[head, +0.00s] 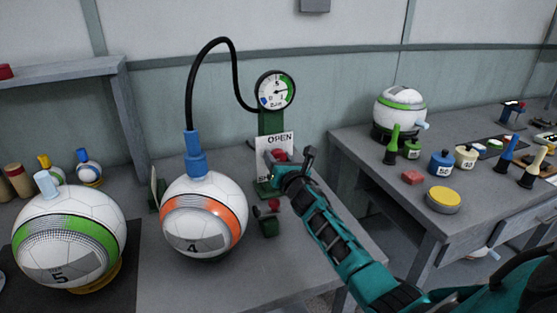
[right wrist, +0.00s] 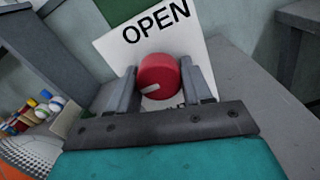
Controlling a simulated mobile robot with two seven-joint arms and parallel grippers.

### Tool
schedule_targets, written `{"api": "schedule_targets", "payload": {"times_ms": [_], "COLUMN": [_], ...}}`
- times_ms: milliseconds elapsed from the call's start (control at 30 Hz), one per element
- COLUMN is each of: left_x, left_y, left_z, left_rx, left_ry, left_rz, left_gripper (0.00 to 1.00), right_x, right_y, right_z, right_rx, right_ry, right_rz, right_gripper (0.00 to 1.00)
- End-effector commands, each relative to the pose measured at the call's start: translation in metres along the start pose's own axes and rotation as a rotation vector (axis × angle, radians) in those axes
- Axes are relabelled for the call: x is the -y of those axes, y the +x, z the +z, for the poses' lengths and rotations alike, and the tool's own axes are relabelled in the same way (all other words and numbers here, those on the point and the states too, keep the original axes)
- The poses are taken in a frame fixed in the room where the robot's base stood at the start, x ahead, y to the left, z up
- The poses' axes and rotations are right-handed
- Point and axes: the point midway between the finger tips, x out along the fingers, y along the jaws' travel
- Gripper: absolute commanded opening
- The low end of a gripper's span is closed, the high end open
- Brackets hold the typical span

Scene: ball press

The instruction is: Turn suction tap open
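The suction tap is a round red knob (right wrist: 158,76) with a white pointer mark, in front of a white sign (right wrist: 127,38) reading OPEN. The pointer mark points left and slightly down in the right wrist view. My right gripper (right wrist: 160,85) has one finger on each side of the knob, very close to it; I cannot tell whether they press on it. In the head view my right gripper (head: 285,176) is at the tap's stand, and the red knob (head: 280,155) is partly hidden behind it. My left gripper is not in view.
A gauge (head: 275,90) tops the stand, and a black hose (head: 192,90) runs to the orange-banded ball (head: 204,222). A small red-topped device (head: 267,217) stands just below my right gripper. A green-banded ball (head: 70,235) is at left. A second table (head: 420,218) is at right.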

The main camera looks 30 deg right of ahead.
Motion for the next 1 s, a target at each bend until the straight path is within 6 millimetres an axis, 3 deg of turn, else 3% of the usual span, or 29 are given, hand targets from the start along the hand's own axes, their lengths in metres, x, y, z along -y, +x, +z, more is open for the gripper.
{"api": "schedule_targets", "payload": {"times_ms": [267,1000], "left_x": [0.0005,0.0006], "left_y": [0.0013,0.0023], "left_z": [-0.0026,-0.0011], "left_rx": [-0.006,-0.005], "left_ry": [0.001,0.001], "left_rz": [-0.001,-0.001], "left_gripper": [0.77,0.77], "right_x": [0.0,-0.0007], "right_y": [-0.0002,-0.0005], "right_z": [-0.0002,-0.0017], "right_rx": [0.0,-0.002], "right_ry": [-0.001,0.103], "right_rz": [0.0,0.0], "right_gripper": [0.19,0.18]}}
